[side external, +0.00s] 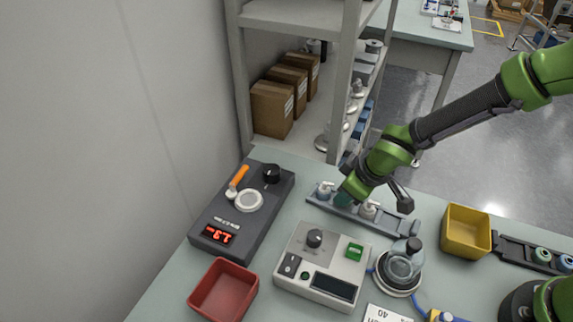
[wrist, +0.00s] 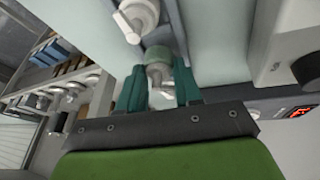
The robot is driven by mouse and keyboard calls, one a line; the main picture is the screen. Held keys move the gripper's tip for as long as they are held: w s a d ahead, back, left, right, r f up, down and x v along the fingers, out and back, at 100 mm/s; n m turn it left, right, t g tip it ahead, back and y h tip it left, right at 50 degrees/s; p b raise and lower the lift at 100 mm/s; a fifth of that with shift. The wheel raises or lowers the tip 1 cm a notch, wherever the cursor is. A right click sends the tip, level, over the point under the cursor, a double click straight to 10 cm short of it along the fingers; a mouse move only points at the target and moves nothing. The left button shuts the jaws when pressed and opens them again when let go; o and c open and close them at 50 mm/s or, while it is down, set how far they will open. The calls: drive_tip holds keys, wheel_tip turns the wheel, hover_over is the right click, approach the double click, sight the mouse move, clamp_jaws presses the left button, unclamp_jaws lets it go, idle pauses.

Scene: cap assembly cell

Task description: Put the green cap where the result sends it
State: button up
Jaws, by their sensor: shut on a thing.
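My gripper (wrist: 159,88) is shut on a small capped piece with a dull green part (wrist: 157,54) and a grey-white nozzle-like part, seen between the teal fingers in the wrist view. I take it to be the green cap. In the side view my gripper (side external: 345,199) is low over the grey rack strip (side external: 390,222), and its fingers largely hide the held piece. I cannot tell whether the piece is clear of the strip. A white-topped piece (side external: 325,189) stands left of the gripper and another (side external: 368,209) right of it. The tester (side external: 322,265) has a dark, blank-looking screen (side external: 333,287).
A red bin (side external: 223,290) stands front left, a yellow bin (side external: 466,231) at right. A dark device (side external: 240,213) shows red digits, not clearly readable. A glass dome (side external: 404,262) stands between tester and yellow bin.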

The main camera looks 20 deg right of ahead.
idle(0.4)
drive_tip(key=shift+f, duration=0.4)
drive_tip(key=shift+f, duration=0.15)
idle(0.5)
drive_tip(key=o, duration=0.8)
drive_tip(key=shift+r, duration=3.55)
